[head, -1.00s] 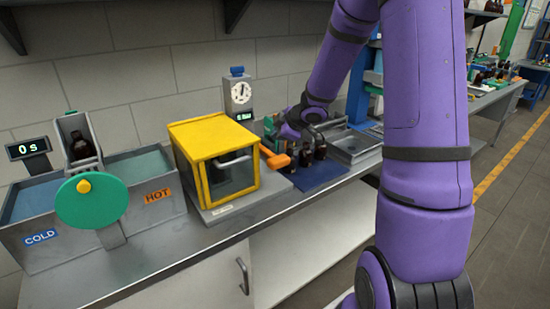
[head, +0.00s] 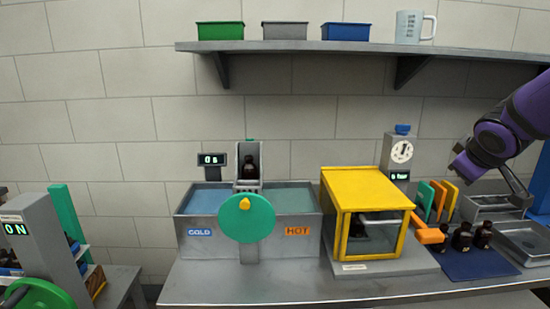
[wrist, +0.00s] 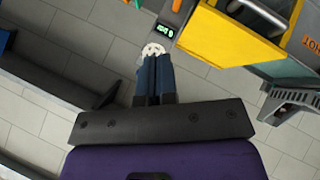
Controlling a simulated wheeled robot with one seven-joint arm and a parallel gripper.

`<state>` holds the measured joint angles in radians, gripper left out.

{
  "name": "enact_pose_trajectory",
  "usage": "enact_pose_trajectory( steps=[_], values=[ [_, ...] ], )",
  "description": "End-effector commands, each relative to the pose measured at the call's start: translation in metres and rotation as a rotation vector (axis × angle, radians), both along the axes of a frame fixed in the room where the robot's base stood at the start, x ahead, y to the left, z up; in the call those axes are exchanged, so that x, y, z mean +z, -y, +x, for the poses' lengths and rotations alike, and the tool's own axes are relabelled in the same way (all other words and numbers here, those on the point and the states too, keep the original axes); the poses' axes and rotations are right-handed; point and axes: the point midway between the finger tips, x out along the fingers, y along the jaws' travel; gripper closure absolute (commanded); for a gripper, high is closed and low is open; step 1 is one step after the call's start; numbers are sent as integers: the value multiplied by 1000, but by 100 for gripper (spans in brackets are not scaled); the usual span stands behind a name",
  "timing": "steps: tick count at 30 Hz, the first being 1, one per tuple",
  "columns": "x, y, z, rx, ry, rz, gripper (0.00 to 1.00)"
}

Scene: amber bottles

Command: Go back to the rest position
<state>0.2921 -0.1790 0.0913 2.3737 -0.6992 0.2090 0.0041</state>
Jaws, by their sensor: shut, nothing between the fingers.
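My purple arm reaches in from the right edge of the head view, above the right part of the bench. My gripper shows in the wrist view (wrist: 155,60) as two dark blue fingers, pressed together with nothing between them. In that view the fingertips overlap the white dial of the timer (wrist: 153,49), which lies beyond them. In the head view the end of my arm hangs above the dark blue mat (head: 475,264) and the amber bottles (head: 482,236), clear of both.
A yellow-framed box (head: 365,192) stands mid-bench, left of the timer (head: 398,152). Farther left is a cold and hot bath (head: 270,252) with a green wheel (head: 246,218) and a bottle (head: 249,165) in its holder. A shelf (head: 350,47) runs above. Metal trays (head: 528,240) lie at right.

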Motion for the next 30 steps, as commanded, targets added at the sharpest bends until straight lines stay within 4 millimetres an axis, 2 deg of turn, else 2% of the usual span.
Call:
enact_pose_trajectory(
  steps=[3, 7, 15, 18, 24, 30],
  values=[
    [19, -16, -37, -87, -2, 55, 100],
    [30, -34, -78, -170, -23, 139, 100],
    [36, -78, -167, -274, -106, 365, 100],
    [35, -92, -195, -286, -145, 442, 100],
    [32, -109, -225, -288, -198, 532, 100],
    [32, -112, -230, -288, -208, 546, 100]
  ],
)
